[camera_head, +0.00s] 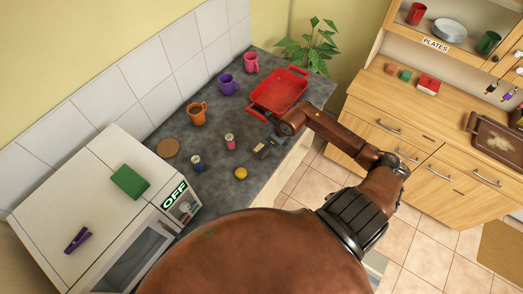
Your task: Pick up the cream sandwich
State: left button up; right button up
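A small round yellow-orange item (241,173) lies on the dark grey counter (217,178) near its front edge. It may be the cream sandwich, but it is too small to tell. My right arm reaches in from the right. My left gripper is not in view.
A pink-capped bottle (230,142) and a dark blue bottle (197,163) stand near the item. A red tray (279,92), an orange mug (197,113), a purple mug (228,85) and a pink mug (251,62) are farther back. A brown round mat (168,148) lies left.

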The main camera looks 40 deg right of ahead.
jog(key=shift+p+x, duration=1.05)
jog(key=shift+x, duration=2.1)
jog(key=shift+w+a+r, duration=0.1)
jog(key=shift+c, duration=0.6)
jog(key=c, duration=1.1)
jog(key=shift+c, duration=0.3)
jog(key=shift+r, duration=0.1)
